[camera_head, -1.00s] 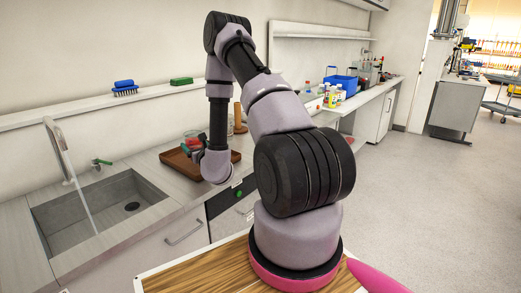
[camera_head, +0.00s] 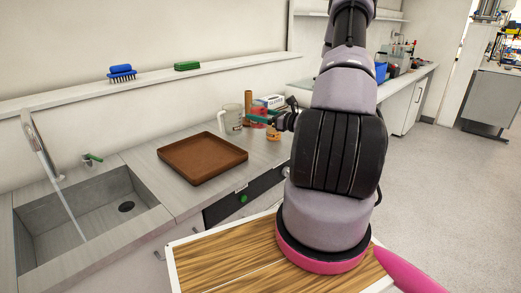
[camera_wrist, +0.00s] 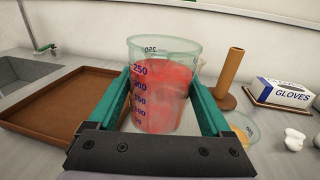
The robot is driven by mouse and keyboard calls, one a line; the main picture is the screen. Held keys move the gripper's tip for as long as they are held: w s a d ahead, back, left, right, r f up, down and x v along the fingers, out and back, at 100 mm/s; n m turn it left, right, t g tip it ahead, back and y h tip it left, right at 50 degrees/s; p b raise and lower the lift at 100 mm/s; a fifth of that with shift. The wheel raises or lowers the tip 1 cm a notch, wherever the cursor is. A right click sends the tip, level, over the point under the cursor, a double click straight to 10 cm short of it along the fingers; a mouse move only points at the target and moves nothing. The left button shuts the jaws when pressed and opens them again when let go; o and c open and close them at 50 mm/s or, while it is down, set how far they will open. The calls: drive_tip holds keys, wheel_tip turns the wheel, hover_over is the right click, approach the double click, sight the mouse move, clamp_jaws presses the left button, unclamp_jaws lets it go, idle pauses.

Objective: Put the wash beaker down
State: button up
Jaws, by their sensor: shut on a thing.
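My gripper (camera_wrist: 161,98) is shut on a clear beaker (camera_wrist: 165,65) with red contents and blue volume marks. The green fingers hold it from both sides, and it looks upright in the wrist view. In the head view my gripper (camera_head: 268,117) is right of the brown tray (camera_head: 203,182), over the back part of the counter; the beaker shows there only as a small red patch, partly hidden. I cannot tell whether its base touches the counter. The tray is empty in the head view and also shows at the left in the wrist view (camera_wrist: 30,122).
A clear jug (camera_head: 232,119) stands behind the tray. A wooden post (camera_wrist: 230,68), a gloves box (camera_wrist: 285,93), a shallow glass dish (camera_wrist: 243,124) and white lumps (camera_wrist: 294,138) are right of the beaker. A sink (camera_head: 90,215) is at the left.

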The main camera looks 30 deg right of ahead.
sight(260, 127)
drive_tip(key=f, duration=0.5)
drive_tip(key=shift+s+d+f, duration=0.1)
drive_tip(key=shift+s+d, duration=0.05)
drive_tip(key=shift+s, duration=0.1)
drive_tip(key=shift+f, duration=2.35)
drive_tip(key=shift+f, duration=0.1)
